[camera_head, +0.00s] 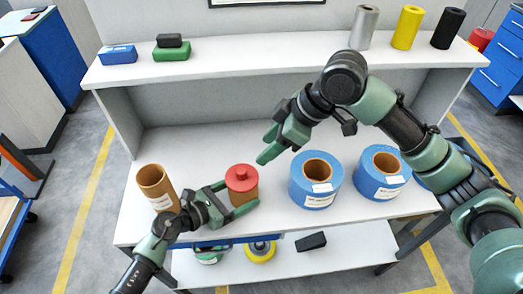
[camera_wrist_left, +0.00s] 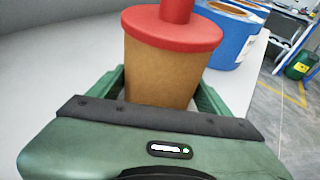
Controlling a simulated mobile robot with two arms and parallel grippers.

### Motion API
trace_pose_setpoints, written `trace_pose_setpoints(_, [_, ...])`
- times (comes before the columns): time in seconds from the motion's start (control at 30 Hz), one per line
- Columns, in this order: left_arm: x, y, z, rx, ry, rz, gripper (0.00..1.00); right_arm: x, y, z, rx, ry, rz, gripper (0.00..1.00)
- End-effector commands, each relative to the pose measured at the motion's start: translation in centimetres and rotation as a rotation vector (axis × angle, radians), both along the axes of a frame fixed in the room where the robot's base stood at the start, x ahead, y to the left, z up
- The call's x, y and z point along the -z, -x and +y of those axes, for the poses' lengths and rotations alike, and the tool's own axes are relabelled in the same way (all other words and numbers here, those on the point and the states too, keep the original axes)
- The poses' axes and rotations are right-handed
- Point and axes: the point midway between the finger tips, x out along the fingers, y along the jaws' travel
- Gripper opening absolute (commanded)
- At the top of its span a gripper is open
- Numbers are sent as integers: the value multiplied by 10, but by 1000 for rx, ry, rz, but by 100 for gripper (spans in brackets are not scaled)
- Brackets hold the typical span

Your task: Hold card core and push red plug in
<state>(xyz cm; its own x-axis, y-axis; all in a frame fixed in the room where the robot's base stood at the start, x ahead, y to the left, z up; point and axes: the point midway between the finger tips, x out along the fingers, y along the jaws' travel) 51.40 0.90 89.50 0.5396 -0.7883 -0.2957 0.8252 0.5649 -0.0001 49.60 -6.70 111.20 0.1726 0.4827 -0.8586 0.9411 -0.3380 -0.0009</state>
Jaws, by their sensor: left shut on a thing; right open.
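A brown card core (camera_head: 246,197) stands on the table, with a red plug (camera_head: 242,176) on its top end. In the left wrist view, the plug's wide red flange (camera_wrist_left: 172,36) covers the core's rim and a knob rises from it. I cannot tell whether the flange sits flush. My left gripper (camera_wrist_left: 160,92) is shut on the card core (camera_wrist_left: 158,72), one green finger on each side, low on its wall. My right gripper (camera_head: 268,146) is open and empty, above the table, up and to the right of the plug.
Two blue-wrapped coils (camera_head: 315,188) (camera_head: 382,180) stand to the right, with another partly hidden behind my right arm. A brown tube (camera_head: 157,184) with a white label stands left. Rolls (camera_head: 407,27) and boxes (camera_head: 118,54) rest on the upper shelf. A yellow roll (camera_head: 260,250) lies below.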

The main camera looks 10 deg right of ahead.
Motion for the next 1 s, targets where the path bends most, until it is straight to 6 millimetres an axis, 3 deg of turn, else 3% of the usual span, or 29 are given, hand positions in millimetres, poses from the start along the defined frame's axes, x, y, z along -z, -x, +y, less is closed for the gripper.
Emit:
trace_pose_setpoints(0.37, [1, 1, 0, 1, -1, 1, 56, -1, 0, -1, 0, 0, 0, 49])
trace_pose_setpoints(0.4, [1, 1, 0, 1, -1, 1, 84, -1, 0, -1, 0, 0, 0, 49])
trace_pose_setpoints(0.47, [1, 1, 0, 1, -1, 1, 100, -1, 0, -1, 0, 0, 0, 49])
trace_pose_setpoints(0.77, [0, 1, 2, 0, -1, 1, 100, -1, 0, 0, 0, 0, 0, 49])
trace_pose_setpoints(1.0, [-9, 21, 31, 1, -5, 1, 100, -1, 0, 0, 0, 0, 0, 49])
